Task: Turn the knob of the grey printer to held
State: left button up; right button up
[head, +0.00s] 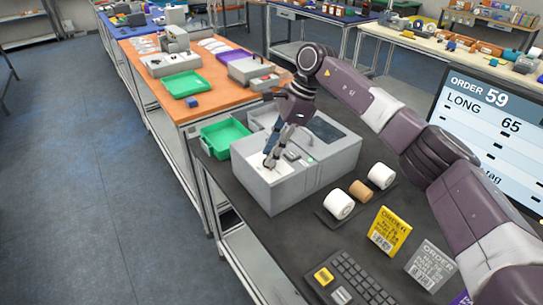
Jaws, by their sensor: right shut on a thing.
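The grey printer (318,182) stands on the dark bench at the middle of the head view. My right arm reaches in from the right, and my right gripper (270,163) points down at the printer's front left top, over a pale panel. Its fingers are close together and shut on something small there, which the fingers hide. I cannot make out the knob or its setting. A small green light (311,158) shows on the printer's top, beside a small dark panel. My left gripper is not in view.
A green tray (212,151) sits left of the printer. White rolls (338,205) and a brown roll (361,191) stand to its right. A yellow order card (389,232), a grey order card (432,265), a keyboard (362,280) and a screen (490,130) are nearer or right.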

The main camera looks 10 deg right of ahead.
jog(key=n+g, duration=0.1)
jog(key=n, duration=0.3)
jog(key=shift+w+r+n+g+p, duration=0.2)
jog(key=shift+n+g+p, duration=0.1)
jog(key=shift+n+g, duration=0.1)
jog(key=shift+f+h, duration=0.1)
jog(key=shift+h, duration=0.2)
jog(key=o, duration=1.2)
jog(key=shift+c, duration=0.2)
notch_tip(320, 180, up, 10)
